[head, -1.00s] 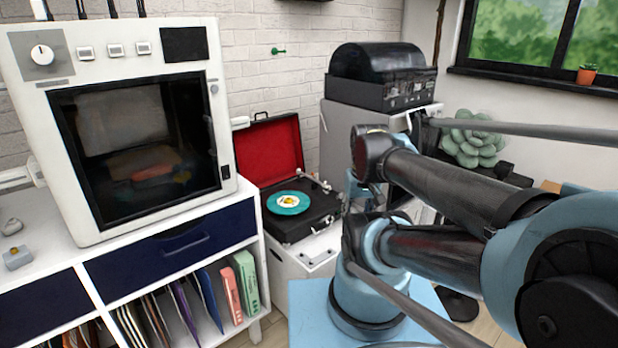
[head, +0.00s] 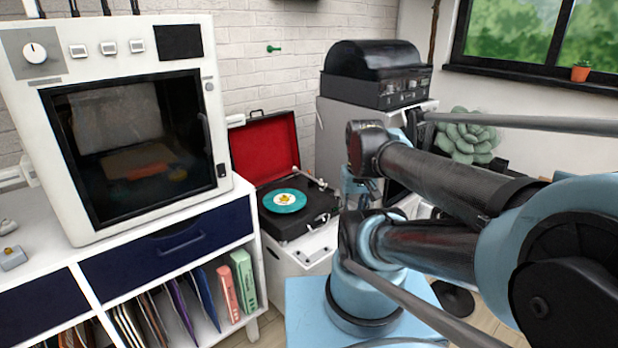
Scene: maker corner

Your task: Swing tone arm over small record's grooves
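A small turquoise record (head: 285,201) with a pale and yellow label lies flat on a black portable record player (head: 303,226). The player's red-lined lid (head: 263,150) stands open behind it. The tone arm (head: 320,183) appears as a small light part at the deck's right rear, beside the record; its exact position is too small to tell. My arm fills the right side, with its near joints to the right of the player. Blue and dark parts show behind my arm, just right of the player. I cannot tell my gripper's fingers there, nor whether they hold anything.
The player stands on a white cabinet (head: 300,258). Left of it is a white shelf unit (head: 255,275) with colored folders and a large white oven-like machine (head: 215,110). A black-domed machine (head: 375,75) stands behind right. A green plant (head: 465,138) is farther right.

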